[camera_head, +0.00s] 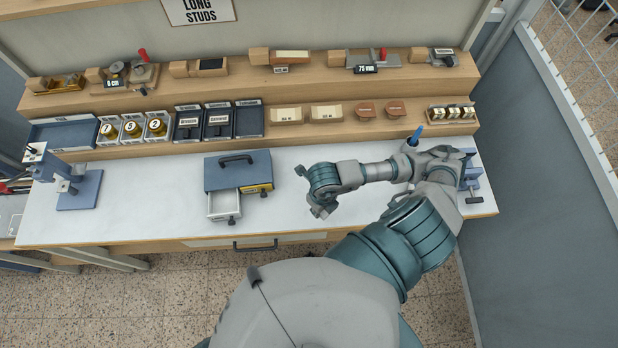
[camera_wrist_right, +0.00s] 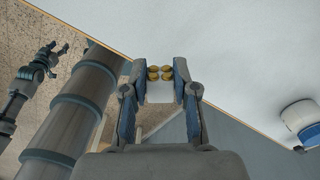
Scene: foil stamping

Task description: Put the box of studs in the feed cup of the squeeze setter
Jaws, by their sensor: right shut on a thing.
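My right gripper (camera_wrist_right: 160,75) is shut on a small white box of studs (camera_wrist_right: 160,92), with several brass-coloured stud heads showing at its top in the right wrist view. In the head view my right gripper (camera_head: 319,208) hangs over the front of the white bench; the held box cannot be made out there. A blue bench tool (camera_head: 470,180) stands at the right end, partly hidden by my arm. Another blue press (camera_head: 78,190) stands at the left end. I cannot tell which is the squeeze setter; no feed cup is clear. My left gripper (camera_wrist_right: 52,58) looks open and empty over the floor.
A blue drawer unit (camera_head: 238,172) with one drawer pulled out stands left of my right gripper. A grey partition (camera_head: 540,190) closes the right side. White bench top is clear between drawer unit and left press.

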